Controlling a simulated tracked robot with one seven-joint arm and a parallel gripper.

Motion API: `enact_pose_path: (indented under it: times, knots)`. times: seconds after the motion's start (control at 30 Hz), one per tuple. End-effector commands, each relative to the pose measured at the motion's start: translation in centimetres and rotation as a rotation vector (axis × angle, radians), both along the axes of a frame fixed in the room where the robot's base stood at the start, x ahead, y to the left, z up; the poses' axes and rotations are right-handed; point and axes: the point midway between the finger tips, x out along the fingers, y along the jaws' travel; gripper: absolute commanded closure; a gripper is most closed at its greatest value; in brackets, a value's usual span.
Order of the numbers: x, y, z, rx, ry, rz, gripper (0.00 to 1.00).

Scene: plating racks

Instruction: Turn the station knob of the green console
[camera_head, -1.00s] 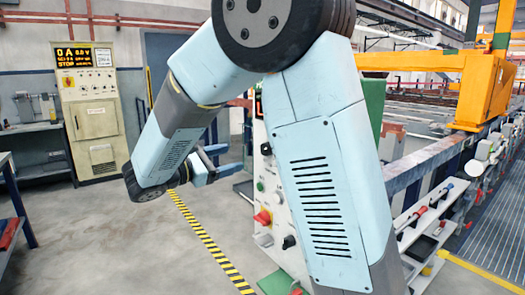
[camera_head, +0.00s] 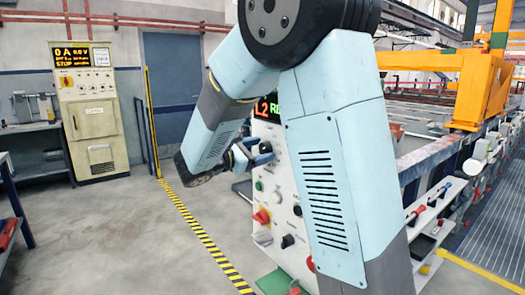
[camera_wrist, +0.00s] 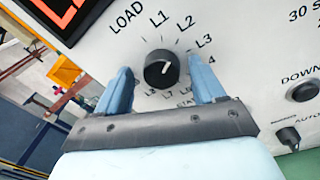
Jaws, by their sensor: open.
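The station knob (camera_wrist: 161,69) is a round black knob with a white pointer mark. It sits on the white panel of the console (camera_head: 277,203), ringed by labels such as LOAD, L1, L2 and L3. Its pointer leans up and right, roughly toward L2. My gripper (camera_wrist: 159,65) is open, with one blue finger at each side of the knob and small gaps showing. In the head view, my gripper (camera_head: 250,152) is at the console's upper left, by the dark knob (camera_head: 266,147). My arm hides much of the console.
A lit display (camera_head: 267,108) above the knob shows L2. A red switch (camera_head: 262,217) and other controls lie lower on the panel. A DOWN button (camera_wrist: 304,90) and an AUTO knob (camera_wrist: 288,137) are right of my gripper. Open floor lies left.

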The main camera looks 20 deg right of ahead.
Motion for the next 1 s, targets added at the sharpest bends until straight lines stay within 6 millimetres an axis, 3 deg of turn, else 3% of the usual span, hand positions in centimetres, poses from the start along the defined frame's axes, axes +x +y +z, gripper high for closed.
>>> enact_pose_path:
  times: [0.2, 0.77, 0.8, 1.0]
  knots:
    - [0.0, 0.0, 0.0, 0.0, 0.0, 0.0, 0.32]
    - [0.1, 0.0, 0.1, 0.0, -0.002, 0.0, 0.86]
    - [0.0, -1.5, 0.1, -0.001, -0.002, -0.004, 0.87]
    - [0.1, -0.5, 0.2, -0.006, 0.013, -0.005, 0.87]
